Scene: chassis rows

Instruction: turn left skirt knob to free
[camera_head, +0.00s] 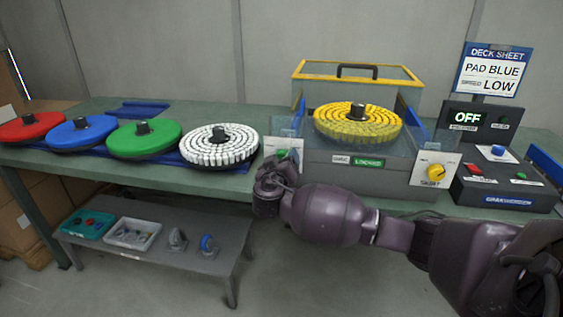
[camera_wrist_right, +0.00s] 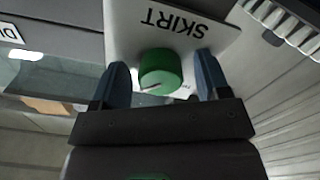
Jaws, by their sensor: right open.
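The left skirt knob is green (camera_wrist_right: 160,70) on a white plate (camera_wrist_right: 125,22) marked SKIRT, seen upside down in the right wrist view. A pale pointer line on the knob points to the lower left there. My right gripper (camera_wrist_right: 162,80) is open, with one blue-grey finger on either side of the knob; whether they touch it I cannot tell. In the head view my right gripper (camera_head: 272,178) is in front of the machine's left plate (camera_head: 286,126), and the knob is mostly hidden. My left gripper is not in view.
The machine (camera_head: 315,180) shows LOCKED and holds a yellow pad (camera_head: 340,122). A yellow knob (camera_head: 435,173) is on its right plate. Red, blue, green and white pads (camera_head: 220,155) stand to the left. A control box (camera_head: 500,190) is at right; its display reads OFF.

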